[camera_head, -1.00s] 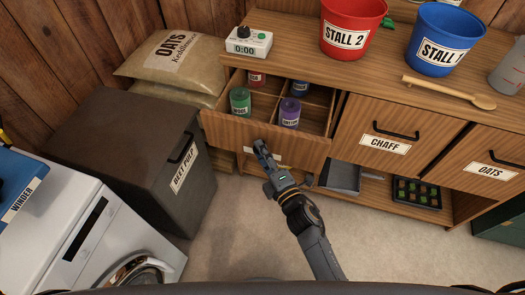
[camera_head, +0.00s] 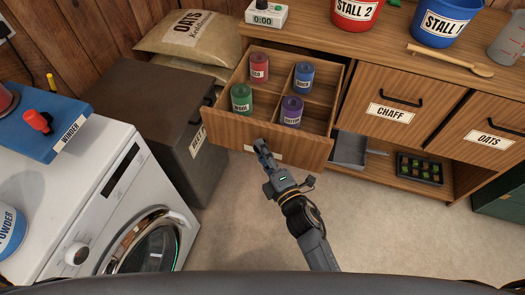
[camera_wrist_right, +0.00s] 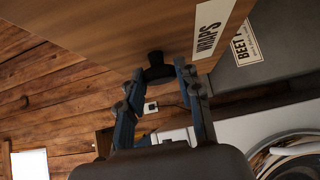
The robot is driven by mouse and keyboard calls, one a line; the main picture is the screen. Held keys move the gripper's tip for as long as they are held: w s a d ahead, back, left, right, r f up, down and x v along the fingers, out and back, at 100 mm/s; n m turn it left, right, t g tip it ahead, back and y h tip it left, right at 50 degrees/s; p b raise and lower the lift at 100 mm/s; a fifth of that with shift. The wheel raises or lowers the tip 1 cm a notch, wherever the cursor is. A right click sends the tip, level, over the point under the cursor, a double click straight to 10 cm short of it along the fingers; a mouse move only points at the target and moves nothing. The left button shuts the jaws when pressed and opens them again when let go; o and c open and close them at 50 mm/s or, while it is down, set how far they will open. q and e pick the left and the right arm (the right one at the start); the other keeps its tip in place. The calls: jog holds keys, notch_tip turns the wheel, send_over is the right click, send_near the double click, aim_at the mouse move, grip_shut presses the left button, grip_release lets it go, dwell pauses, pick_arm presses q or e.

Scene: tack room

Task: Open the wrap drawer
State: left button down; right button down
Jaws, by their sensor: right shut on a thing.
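The wrap drawer (camera_head: 228,129) is pulled out from the wooden cabinet, with its compartments showing. It holds a red roll (camera_head: 259,66), a blue roll (camera_head: 303,75), a green roll (camera_head: 241,98) and a purple roll (camera_head: 291,111). My right gripper (camera_head: 263,150) is at the drawer's front. In the right wrist view, the fingers (camera_wrist_right: 160,90) are closed around the dark drawer handle (camera_wrist_right: 156,66), beside the WRAPS label (camera_wrist_right: 207,32). In the head view the handle is mostly hidden by the gripper. My left gripper is not in view.
A dark beet pulp bin (camera_head: 135,88) stands close to the drawer's left side. A white washing machine (camera_head: 102,205) is at the lower left. CHAFF (camera_head: 386,112) and OATS (camera_head: 484,139) drawers are shut at the right. Floor in front is clear.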

jog(key=c, duration=0.9)
grip_release()
jog(key=v, duration=1.2)
jog(key=shift+f, duration=0.1)
